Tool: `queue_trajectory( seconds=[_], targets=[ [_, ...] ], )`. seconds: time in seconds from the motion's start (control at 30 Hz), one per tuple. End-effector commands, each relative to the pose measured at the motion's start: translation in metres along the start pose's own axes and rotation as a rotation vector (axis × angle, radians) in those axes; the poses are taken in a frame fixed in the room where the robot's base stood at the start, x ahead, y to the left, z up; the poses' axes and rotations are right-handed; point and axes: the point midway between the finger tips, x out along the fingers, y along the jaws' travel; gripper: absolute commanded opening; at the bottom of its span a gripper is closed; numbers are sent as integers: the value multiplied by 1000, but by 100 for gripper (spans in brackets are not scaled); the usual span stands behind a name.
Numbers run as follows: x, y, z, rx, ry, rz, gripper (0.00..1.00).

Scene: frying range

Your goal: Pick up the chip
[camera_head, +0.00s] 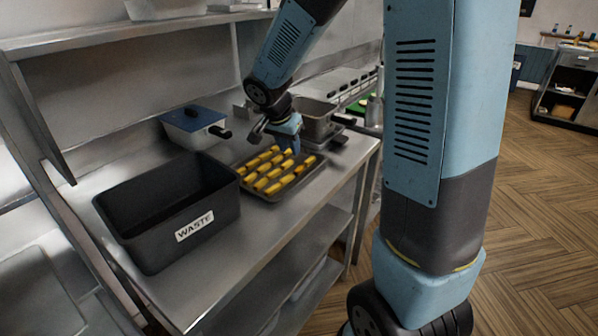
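Several yellow chips (273,174) lie in rows in a shallow dark tray (306,181) on the steel counter. Some of them have darker ends. My gripper (291,150) points down at the back right part of the tray, close above or among the chips there. Its fingertips are small and partly hidden in this view. I cannot tell whether they are apart or closed, or whether they touch a chip.
A black bin labelled WASTE (150,238) stands left of the tray. A container with a blue lid (197,125) is behind, and a metal pan (313,118) stands behind right. The steel counter (235,265) is bare in front.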

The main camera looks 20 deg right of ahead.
Motion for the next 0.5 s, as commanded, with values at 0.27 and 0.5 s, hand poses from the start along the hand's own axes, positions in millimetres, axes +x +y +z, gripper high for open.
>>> queue_trajectory(
  seconds=[0.27,0.5],
  targets=[
    [40,1,0,0,-2,3,30],
    [53,2,1,-1,-2,3,30]
  ],
)
